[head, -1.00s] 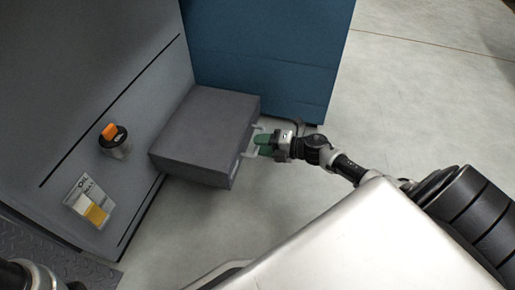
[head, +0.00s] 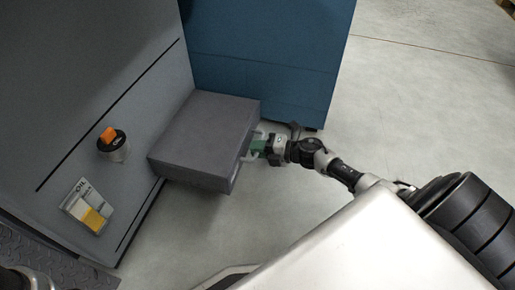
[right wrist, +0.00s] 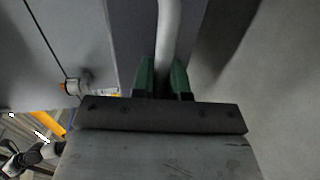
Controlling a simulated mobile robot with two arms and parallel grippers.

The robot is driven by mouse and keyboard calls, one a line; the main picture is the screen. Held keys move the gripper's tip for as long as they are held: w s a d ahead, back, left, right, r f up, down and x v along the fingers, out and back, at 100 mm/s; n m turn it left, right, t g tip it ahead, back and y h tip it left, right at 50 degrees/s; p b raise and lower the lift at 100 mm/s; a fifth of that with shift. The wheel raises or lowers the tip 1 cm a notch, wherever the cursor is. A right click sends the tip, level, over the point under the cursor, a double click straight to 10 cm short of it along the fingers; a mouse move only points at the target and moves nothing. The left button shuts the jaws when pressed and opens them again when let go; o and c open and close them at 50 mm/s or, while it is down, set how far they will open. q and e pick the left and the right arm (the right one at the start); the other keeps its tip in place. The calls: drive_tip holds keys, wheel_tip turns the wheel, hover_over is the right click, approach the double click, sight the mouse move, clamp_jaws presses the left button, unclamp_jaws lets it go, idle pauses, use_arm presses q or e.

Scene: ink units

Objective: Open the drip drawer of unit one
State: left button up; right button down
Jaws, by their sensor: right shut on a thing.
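The drip drawer (head: 205,130) is a dark grey box that stands well out from the sloping grey front of the unit (head: 90,75). A pale bar handle (head: 247,157) is on its front face. My right gripper (head: 257,146), with green fingers, is shut on this handle from the right. In the right wrist view the handle (right wrist: 170,28) runs up from between the two green fingertips (right wrist: 162,75), which hide part of it. Of my left side, only a bit of arm seems to show at the bottom left corner; its gripper is not seen.
An orange-topped knob (head: 112,142) and an oil label (head: 88,206) are on the unit's front, left of the drawer. A blue cabinet (head: 265,60) stands close behind the drawer. Grey floor (head: 420,90) is clear to the right.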

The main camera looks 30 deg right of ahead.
drive_tip(key=f+p+v, duration=0.2)
drive_tip(key=v, duration=0.7)
drive_tip(key=f+p+v, duration=0.2)
drive_tip(key=v, duration=0.8)
drive_tip(key=shift+s+d, duration=0.25)
drive_tip(key=shift+d, duration=0.1)
drive_tip(key=c, duration=1.1)
unclamp_jaws()
drive_tip(key=shift+p+v, duration=1.1)
drive_tip(key=shift+v, duration=4.3)
